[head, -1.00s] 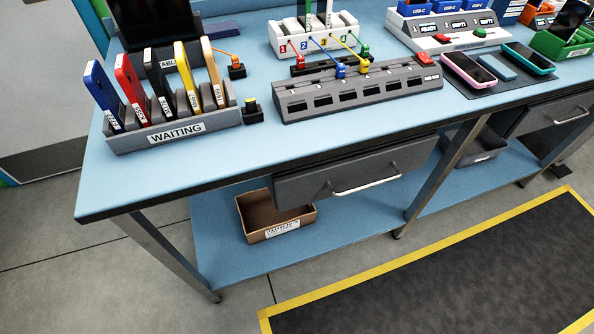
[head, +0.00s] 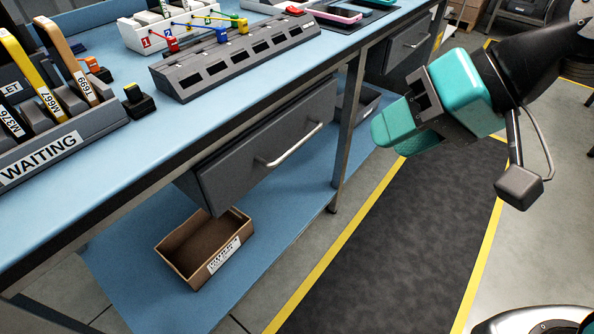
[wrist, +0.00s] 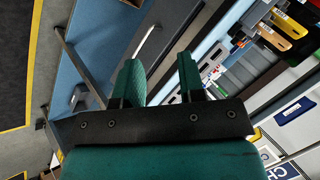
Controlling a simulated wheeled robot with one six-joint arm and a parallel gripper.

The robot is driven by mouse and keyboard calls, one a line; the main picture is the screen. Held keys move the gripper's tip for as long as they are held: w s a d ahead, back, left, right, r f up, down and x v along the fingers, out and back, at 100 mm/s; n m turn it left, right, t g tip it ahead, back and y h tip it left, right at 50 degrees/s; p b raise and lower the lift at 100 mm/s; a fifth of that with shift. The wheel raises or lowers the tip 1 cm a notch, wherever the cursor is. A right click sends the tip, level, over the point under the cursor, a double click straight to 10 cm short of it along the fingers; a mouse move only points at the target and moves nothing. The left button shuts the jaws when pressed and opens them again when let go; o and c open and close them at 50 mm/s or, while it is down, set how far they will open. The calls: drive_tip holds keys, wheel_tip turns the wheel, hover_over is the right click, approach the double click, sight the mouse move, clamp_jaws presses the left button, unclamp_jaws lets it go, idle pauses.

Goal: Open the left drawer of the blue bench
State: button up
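The blue bench (head: 150,140) runs diagonally through the head view. Its left drawer (head: 250,150) is dark grey, hangs under the bench top and looks shut. Its pale bar handle (head: 297,146) also shows in the wrist view (wrist: 147,41), beyond and slightly left of the fingertips. My teal gripper (head: 394,130) is to the right of the drawer, over the floor and apart from the handle. In the wrist view its two fingers (wrist: 160,72) are spread with nothing between them.
A bench leg (head: 347,135) stands between the left drawer and a second drawer (head: 408,45). A dark mat (head: 390,240) with yellow edging lies on the open floor in front.

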drive_tip(key=w+f+m+t+y+b, duration=0.35)
drive_tip(key=w+f+m+b, duration=0.3)
drive_tip(key=f+b, duration=0.7)
drive_tip(key=m+t+p, duration=0.3)
drive_tip(key=m+t, duration=0.1)
approach(302, 139)
drive_tip(key=shift+y, duration=0.25)
drive_tip(key=p+x, duration=0.1)
drive_tip(key=x, duration=0.2)
drive_tip(key=p+x, duration=0.2)
drive_tip(key=x, duration=0.1)
drive_tip(key=p+x, duration=0.2)
drive_tip(key=x, duration=0.1)
drive_tip(key=shift+w+f, duration=0.15)
drive_tip(key=shift+f, duration=0.2)
drive_tip(key=shift+w+a+f, duration=0.2)
drive_tip(key=shift+w+a, duration=0.05)
drive_tip(key=shift+a, duration=0.1)
drive_tip(key=shift+c, duration=0.3)
clamp_jaws()
